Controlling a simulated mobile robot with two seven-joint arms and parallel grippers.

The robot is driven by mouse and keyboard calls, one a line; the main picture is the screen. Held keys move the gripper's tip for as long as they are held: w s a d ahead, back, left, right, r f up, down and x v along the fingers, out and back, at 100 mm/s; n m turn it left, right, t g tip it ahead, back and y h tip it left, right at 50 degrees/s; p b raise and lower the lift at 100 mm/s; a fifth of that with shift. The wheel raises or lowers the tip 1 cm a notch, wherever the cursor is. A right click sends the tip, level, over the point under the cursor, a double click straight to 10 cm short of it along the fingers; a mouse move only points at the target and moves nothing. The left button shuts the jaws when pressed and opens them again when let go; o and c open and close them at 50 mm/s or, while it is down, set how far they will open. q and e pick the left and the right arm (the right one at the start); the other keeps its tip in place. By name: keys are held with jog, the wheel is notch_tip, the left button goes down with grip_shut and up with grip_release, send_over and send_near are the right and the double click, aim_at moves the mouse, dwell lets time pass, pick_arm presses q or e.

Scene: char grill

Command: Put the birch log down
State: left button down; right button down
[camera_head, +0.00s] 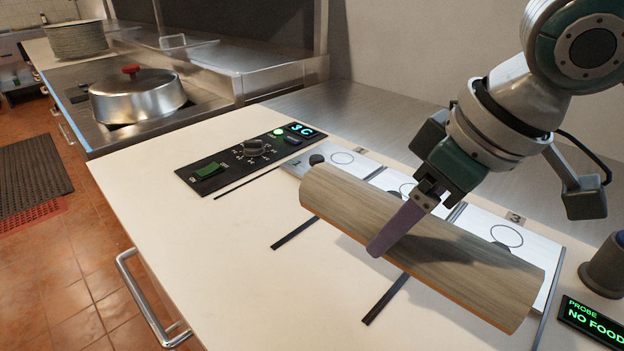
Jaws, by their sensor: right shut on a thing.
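The birch log (480,265) is a long, pale brown cylinder with wood grain. It lies slantwise in the picture, from the middle down to the lower right, over the pale counter (200,240). My right gripper (398,228) comes from the upper right and is shut on the log near its middle. One purple-grey finger shows across the log's near side; the other finger is hidden. The log covers part of the white panels with circles. I cannot tell whether its underside touches the counter. My left gripper is not in view.
A black control panel (250,154) with a green switch and knob lies left of the log. Dark slots (385,298) run in the counter. A lidded steel pot (137,96) stands at the back left. A "NO FOOD" probe display (592,322) is at the lower right. The counter's left front is clear.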

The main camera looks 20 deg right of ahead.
jog(key=s+a+r+m+h+p, duration=0.1)
jog(key=a+r+m+p, duration=0.1)
jog(key=r+p, duration=2)
jog(key=s+a+r+m+p, duration=0.1)
jog(key=a+r+m+p, duration=0.1)
jog(key=r+p, duration=2)
notch_tip(320, 180, up, 18)
jog(key=shift+a+f+m+h, duration=0.25)
jog(key=shift+a+m+h, duration=0.05)
jog(key=shift+h, duration=0.1)
jog(key=shift+t, duration=0.3)
